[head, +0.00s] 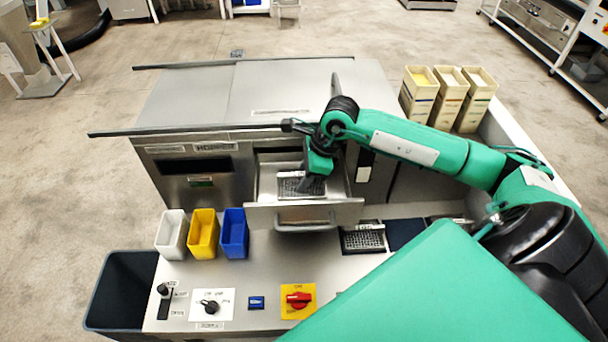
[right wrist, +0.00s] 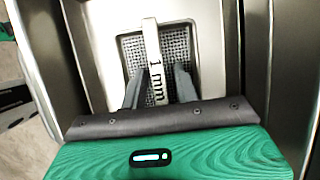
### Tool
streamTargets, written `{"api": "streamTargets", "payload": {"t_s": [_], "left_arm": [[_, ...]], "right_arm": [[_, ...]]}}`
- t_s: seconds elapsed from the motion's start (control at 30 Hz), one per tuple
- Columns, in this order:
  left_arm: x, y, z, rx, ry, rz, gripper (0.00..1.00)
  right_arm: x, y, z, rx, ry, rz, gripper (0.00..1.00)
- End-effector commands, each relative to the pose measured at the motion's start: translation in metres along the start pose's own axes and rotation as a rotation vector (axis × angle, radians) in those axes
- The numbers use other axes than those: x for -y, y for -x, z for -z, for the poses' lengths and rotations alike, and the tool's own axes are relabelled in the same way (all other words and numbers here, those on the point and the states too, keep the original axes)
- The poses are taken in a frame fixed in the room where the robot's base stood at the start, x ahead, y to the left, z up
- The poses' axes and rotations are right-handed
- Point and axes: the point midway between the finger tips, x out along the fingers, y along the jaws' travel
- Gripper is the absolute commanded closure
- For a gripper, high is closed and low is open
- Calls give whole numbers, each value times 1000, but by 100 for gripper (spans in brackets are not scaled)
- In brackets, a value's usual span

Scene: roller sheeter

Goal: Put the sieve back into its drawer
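A sieve (head: 288,186) with a grey mesh lies inside the open drawer (head: 262,216) of the grey machine. In the right wrist view the sieve's mesh (right wrist: 176,46) lies flat between the drawer walls, and its pale handle strip (right wrist: 151,40) reads "1 mm". My right gripper (head: 309,184) is down in the drawer over the sieve. Its two fingers (right wrist: 160,88) stand apart on either side of the strip, with a gap visible on both sides, so it looks open. The fingers hide part of the mesh. My left gripper is not in view.
Another mesh sieve (head: 362,238) lies on the worktop in front, beside a dark blue pad (head: 405,234). White, yellow (head: 203,234) and blue bins stand left of the drawer. Switches, including a red knob (head: 298,299), are at the front. Cream containers (head: 450,98) stand behind my right arm.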

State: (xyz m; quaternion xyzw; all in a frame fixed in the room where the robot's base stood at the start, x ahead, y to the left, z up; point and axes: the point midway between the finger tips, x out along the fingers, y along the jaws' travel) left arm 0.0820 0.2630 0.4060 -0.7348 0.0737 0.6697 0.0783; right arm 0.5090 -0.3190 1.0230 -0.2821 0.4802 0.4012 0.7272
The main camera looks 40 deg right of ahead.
Motion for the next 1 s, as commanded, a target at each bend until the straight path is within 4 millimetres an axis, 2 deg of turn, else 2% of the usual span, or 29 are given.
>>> {"api": "streamTargets", "payload": {"t_s": [0.4,0.47,0.8,1.0], "left_arm": [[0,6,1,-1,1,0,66],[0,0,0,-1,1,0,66],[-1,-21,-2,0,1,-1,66],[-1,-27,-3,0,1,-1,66]], "right_arm": [[0,5,-2,0,0,0,65],[1,10,0,0,1,4,65],[2,82,0,0,1,6,65],[1,113,-1,0,1,2,65]]}}
